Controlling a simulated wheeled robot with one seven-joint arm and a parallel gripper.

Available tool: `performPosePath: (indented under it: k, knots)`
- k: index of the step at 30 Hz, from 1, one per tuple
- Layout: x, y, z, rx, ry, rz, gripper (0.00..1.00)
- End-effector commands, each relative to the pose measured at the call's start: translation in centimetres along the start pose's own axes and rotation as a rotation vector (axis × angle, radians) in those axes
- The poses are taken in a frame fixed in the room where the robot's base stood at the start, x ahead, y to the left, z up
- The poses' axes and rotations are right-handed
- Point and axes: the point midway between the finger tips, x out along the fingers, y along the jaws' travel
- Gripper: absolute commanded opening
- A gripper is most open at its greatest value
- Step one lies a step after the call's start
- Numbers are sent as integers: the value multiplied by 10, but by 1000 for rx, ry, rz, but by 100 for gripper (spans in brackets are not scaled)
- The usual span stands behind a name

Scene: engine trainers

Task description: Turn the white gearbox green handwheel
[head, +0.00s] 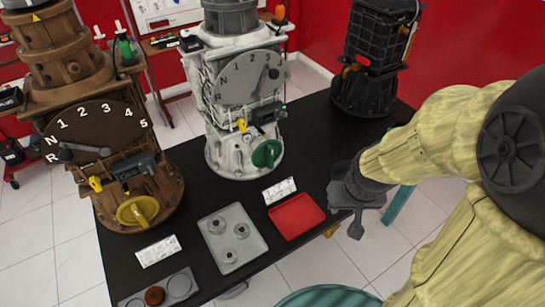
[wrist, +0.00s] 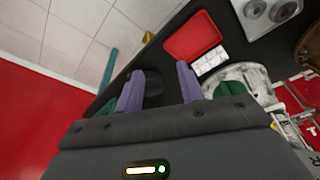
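The white gearbox (head: 235,95) stands upright on the black table in the middle of the head view. Its green handwheel (head: 267,153) is low on the front right of its base. My gripper (head: 345,212) is at the table's right edge, right of the handwheel and apart from it. In the wrist view my gripper (wrist: 158,82) has two purple fingers spread wide with nothing between them. The white gearbox's base (wrist: 247,73) shows on the right there. Dark green parts show beside the fingers; I cannot tell whether one is the handwheel.
A brown gearbox (head: 85,110) with a yellow handwheel (head: 138,210) stands left; a black unit (head: 372,60) stands behind right. A red tray (head: 296,215), a white card (head: 280,190) and a grey tray (head: 248,262) lie in front. The black table (head: 325,150) is bare right of the handwheel.

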Motion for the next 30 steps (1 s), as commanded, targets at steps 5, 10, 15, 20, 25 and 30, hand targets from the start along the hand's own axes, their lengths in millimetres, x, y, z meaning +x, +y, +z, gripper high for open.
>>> performPosePath:
  k: [5,10,15,20,25,30]
  knots:
    - [33,7,-27,-77,106,17,38]
    - [73,3,-61,-204,266,9,38]
    - [106,-10,-88,-324,434,-34,38]
    - [131,-27,-103,-410,595,-101,38]
    - [149,-48,-108,-467,770,-197,38]
    - [158,-68,-104,-479,947,-307,38]
